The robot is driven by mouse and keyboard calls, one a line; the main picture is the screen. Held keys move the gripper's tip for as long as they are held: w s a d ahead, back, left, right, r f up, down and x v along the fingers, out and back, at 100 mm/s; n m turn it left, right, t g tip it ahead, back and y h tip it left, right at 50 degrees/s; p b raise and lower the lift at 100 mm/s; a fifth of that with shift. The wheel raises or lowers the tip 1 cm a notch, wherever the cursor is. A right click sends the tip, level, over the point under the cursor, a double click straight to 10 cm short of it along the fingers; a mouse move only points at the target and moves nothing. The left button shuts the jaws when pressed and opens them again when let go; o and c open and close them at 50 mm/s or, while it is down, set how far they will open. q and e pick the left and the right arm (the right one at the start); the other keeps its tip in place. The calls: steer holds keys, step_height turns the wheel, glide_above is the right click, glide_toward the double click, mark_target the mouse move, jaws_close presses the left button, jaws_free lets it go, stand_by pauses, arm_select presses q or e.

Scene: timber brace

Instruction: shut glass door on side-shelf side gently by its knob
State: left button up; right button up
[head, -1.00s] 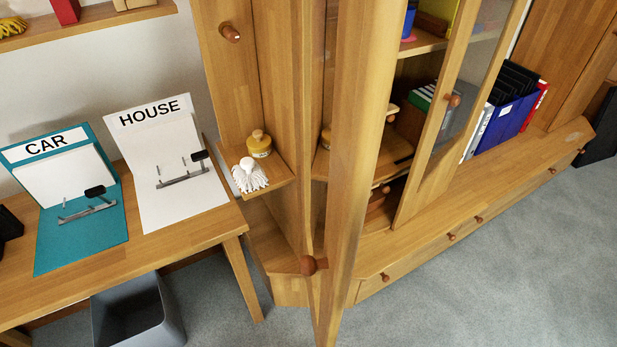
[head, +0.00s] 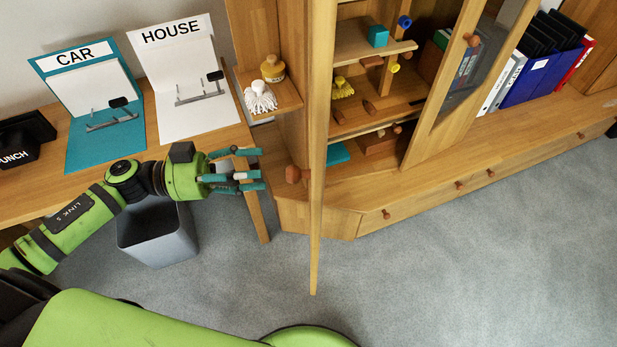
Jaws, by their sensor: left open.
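The glass door (head: 319,215) on the side-shelf side stands open and shows nearly edge-on, sticking out from the cabinet. Its round reddish-brown knob (head: 293,174) is on the door's left face. The small side shelf (head: 288,101) is left of the door. My left gripper (head: 258,174) is open and empty, its fingers pointing right toward the knob, with a small gap left between them in the picture. My right gripper is not in view.
A second glass door (head: 447,90) stands ajar at the right. A grey bin (head: 158,238) stands under the desk (head: 232,141). Carpet is clear at the right.

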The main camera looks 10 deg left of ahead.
mark_target(292, 175)
arm_select(q)
steer(key=shift+m+g, duration=0.4)
steer(key=shift+g, duration=0.2)
steer(key=x, duration=0.2)
steer(key=s+p+x, duration=0.1)
steer(key=x, duration=0.2)
steer(key=r+p+x, duration=0.1)
steer(key=x, duration=0.1)
steer(key=shift+s+d, duration=0.2)
steer(key=shift+d, duration=0.2)
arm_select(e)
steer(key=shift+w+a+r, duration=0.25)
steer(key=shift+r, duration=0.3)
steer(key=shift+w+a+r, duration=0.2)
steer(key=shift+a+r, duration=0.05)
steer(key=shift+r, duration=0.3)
arm_select(q)
steer(key=shift+f, duration=0.1)
jaws_close()
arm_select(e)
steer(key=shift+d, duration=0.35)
